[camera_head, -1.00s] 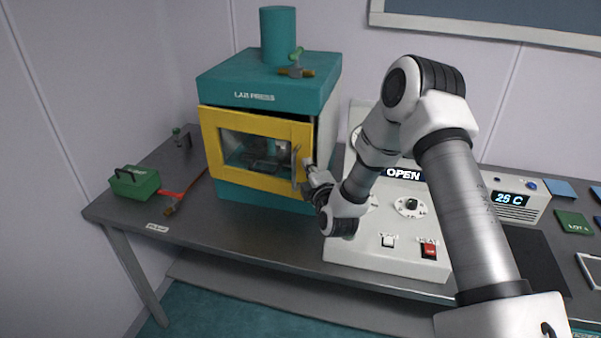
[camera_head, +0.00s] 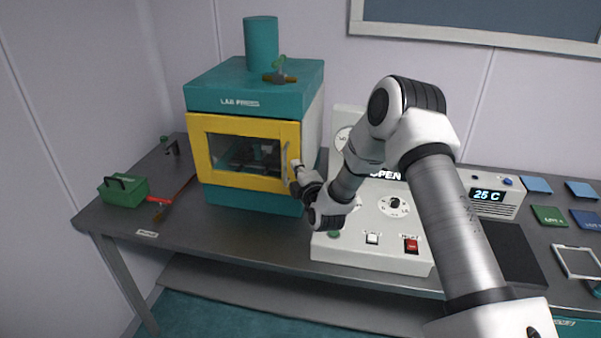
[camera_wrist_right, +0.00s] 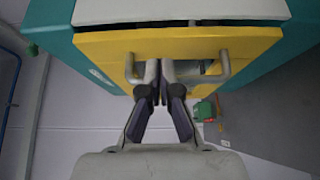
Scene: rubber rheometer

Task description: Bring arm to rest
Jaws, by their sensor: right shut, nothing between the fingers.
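My right gripper (camera_head: 298,172) is at the yellow door (camera_head: 228,152) of the teal lab press (camera_head: 215,98), beside its metal handle (camera_head: 286,162). In the right wrist view, the fingers of my right gripper (camera_wrist_right: 159,78) are together and empty. They are close to the yellow door (camera_wrist_right: 180,43), between the two ends of the handle (camera_wrist_right: 222,70); I cannot tell whether they touch it. The door looks closed or nearly so against the press. My right arm (camera_head: 400,110) reaches in from the right, in front of the white control unit. My left gripper is not in view.
The white control unit (camera_head: 345,245) with dials and buttons stands right of the press. A small 25 C box (camera_head: 493,205) stands behind the dark mat (camera_head: 508,250). The table front (camera_head: 230,244) is clear.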

